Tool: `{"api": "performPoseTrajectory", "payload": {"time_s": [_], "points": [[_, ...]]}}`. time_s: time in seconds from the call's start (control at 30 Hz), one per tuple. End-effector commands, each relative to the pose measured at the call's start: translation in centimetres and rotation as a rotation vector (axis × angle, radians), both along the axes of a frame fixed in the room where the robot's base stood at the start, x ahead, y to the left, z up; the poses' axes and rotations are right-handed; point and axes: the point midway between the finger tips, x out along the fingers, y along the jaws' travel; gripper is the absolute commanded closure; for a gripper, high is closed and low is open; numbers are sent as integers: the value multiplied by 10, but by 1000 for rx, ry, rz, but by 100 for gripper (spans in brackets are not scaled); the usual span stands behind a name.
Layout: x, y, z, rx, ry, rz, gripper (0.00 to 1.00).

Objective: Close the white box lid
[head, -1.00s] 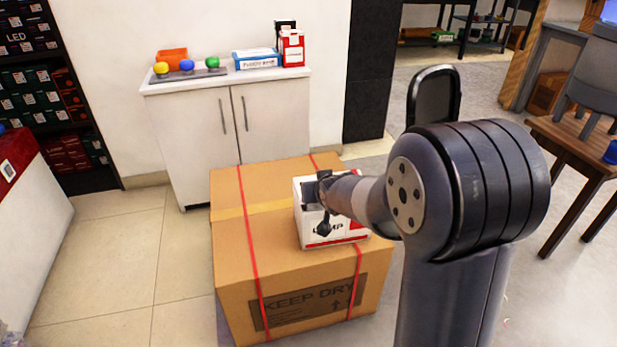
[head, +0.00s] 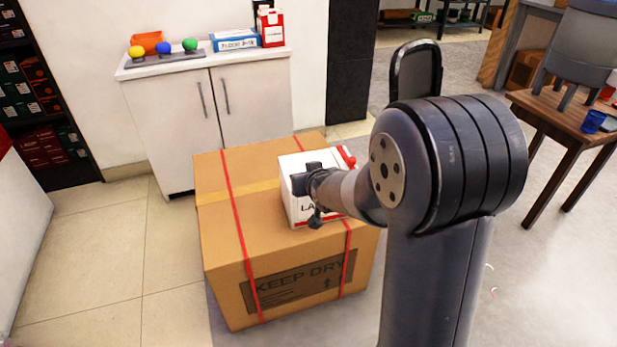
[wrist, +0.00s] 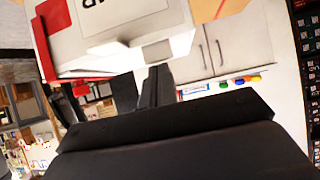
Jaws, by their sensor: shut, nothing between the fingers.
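The white box (head: 299,211) with red trim stands on top of a large cardboard carton (head: 230,215). Its printed front is partly covered by my gripper and arm in the head view. A white top surface shows behind my gripper, with a small red part at its right back. I cannot tell how far the lid is open. In the wrist view the white box (wrist: 125,45) fills the upper left, with its lettering turned over. My gripper (head: 308,190) is shut and empty, at the box's upper front in the head view. Its fingers (wrist: 155,85) are together close to the box; contact is unclear.
A white cabinet (head: 215,115) stands behind the carton, with coloured balls, a blue-and-white box (head: 235,40) and a red-and-white carton (head: 270,28) on top. Floor is clear left of the carton.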

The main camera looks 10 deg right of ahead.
Motion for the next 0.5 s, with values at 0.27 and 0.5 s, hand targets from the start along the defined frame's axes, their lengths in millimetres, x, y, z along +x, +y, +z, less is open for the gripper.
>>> {"api": "performPoseTrajectory", "payload": {"time_s": [0.27, 0.5], "points": [[-9, -1, -21, -8, 51, 1, 100], [-6, 0, -24, -8, 51, 1, 100]]}}
